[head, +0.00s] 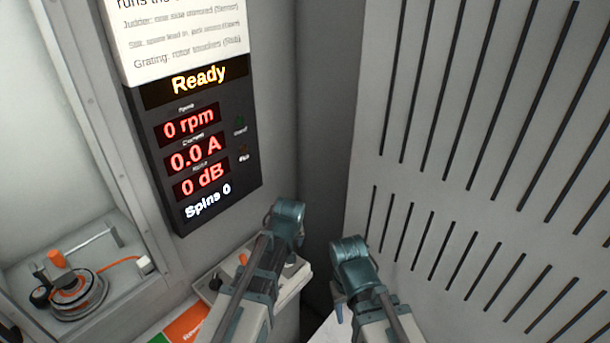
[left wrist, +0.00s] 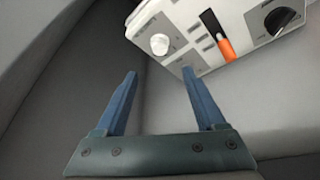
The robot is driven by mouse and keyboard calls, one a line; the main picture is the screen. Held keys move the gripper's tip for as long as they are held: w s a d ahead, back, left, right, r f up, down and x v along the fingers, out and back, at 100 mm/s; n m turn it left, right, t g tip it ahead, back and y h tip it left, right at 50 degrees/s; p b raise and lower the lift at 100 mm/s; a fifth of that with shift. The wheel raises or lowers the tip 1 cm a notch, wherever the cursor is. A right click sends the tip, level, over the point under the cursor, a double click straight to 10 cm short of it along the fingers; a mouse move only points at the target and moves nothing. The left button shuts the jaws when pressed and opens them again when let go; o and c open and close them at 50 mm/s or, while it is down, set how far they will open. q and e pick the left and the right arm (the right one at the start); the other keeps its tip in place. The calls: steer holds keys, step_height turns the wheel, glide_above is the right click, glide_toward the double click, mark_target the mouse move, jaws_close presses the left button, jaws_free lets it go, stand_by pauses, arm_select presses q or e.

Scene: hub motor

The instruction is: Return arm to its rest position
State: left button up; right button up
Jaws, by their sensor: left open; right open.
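My left gripper (left wrist: 160,74) is open in the left wrist view, with its two blue fingers apart and nothing between them. Its fingertips are near the lower left edge of a white control box (left wrist: 222,62); I cannot tell whether they touch it. In the head view my left arm (head: 262,270) reaches up in front of that box, and its fingers are hidden. My right gripper (head: 338,310) shows partly, low in the middle of the head view, beside the right arm (head: 358,268). Nothing shows in its jaws.
The box bears a white knob (left wrist: 160,44), an orange-handled switch (left wrist: 224,48) and a black dial (left wrist: 279,20). A display (head: 195,150) reads "Ready" and zeros. A hub motor (head: 75,287) sits in a bay at left. A slotted wall (head: 480,170) stands at right.

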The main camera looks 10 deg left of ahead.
arm_select(q)
steer(key=s+d+m+g, duration=0.2)
steer(key=s+d+m, duration=0.1)
steer(key=s, duration=0.6)
steer(key=s+d+f+m+g, duration=0.1)
steer(key=s+d+m+g, duration=0.1)
steer(key=s, duration=0.8)
steer(key=d+m, duration=0.1)
steer(key=m, duration=0.1)
steer(key=shift+f+m+g, duration=0.3)
stand_by(0.4)
